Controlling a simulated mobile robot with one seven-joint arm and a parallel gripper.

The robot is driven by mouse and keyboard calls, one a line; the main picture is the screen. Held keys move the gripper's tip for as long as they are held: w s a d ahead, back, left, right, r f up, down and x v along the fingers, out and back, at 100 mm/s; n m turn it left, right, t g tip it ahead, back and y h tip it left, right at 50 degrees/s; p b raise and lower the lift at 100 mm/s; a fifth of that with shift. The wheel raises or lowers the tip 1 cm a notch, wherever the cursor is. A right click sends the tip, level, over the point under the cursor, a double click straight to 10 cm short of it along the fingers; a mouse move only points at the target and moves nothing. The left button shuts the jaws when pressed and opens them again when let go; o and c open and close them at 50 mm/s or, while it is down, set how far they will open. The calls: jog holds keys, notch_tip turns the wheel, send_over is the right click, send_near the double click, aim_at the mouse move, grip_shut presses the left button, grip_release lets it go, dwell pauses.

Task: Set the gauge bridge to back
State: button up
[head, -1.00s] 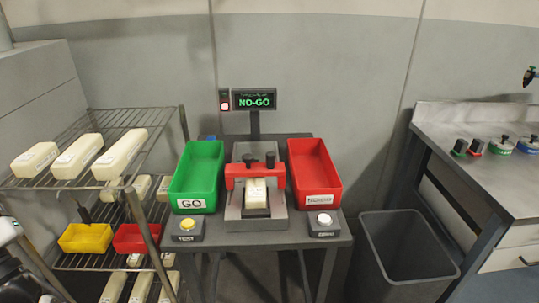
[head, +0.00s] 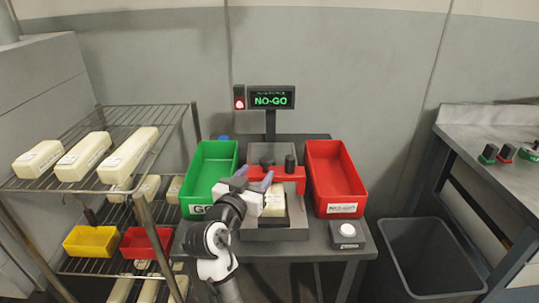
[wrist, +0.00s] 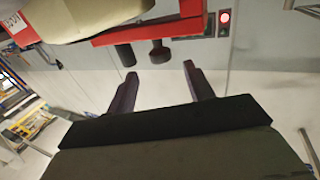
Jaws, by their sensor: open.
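The red gauge bridge (head: 292,173) spans the grey gauge stand (head: 290,234) between the green and red bins, with dark knobs standing on it. A cream block (head: 274,206) lies in the gauge, partly under the bridge. My gripper (head: 254,179) is open and empty at the bridge's left part, hiding some of it. In the wrist view, the red bridge (wrist: 150,24) crosses the top with two dark knobs projecting from it. The open fingers of my gripper (wrist: 160,78) point towards the knobs, with nothing between them. The cream block also shows at upper left (wrist: 80,14).
A green bin (head: 206,161) stands left of the gauge, a red bin (head: 336,172) right. A sign reading NO-GO (head: 271,97) stands behind, with a red light lit. A white button (head: 347,229) is at front right. A rack with cream blocks is left, a grey waste bin (head: 428,252) right.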

aim_at(268, 158)
jog(key=p+x, duration=0.2)
jog(key=x, duration=0.7)
grip_shut()
